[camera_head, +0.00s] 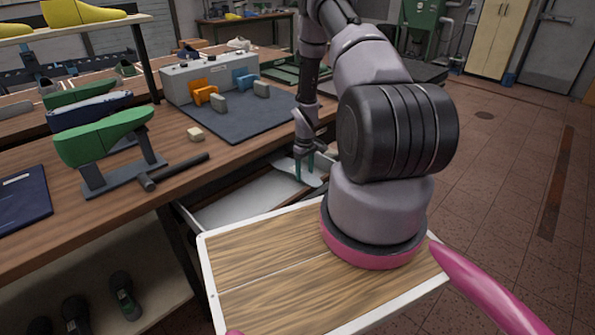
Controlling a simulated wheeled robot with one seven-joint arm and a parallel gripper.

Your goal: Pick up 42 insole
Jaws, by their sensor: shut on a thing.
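My gripper (304,168) reaches down at an open white drawer (255,195) under the bench edge, in the middle of the head view. Its teal fingers are shut on a thin, pale grey-white insole (316,177). The insole shows on both sides of the fingers, near the drawer's far right end. Any size number on it is too small to read. I cannot tell whether the insole still touches the drawer floor. Part of the drawer's right side is hidden behind my arm.
On the wooden bench (60,225), green lasts (105,138) sit on a dark stand, with a hammer (180,170) beside it. A dark mat (240,118) lies before a grey box with orange and blue pieces (205,92). Open brown floor (500,190) lies to the right.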

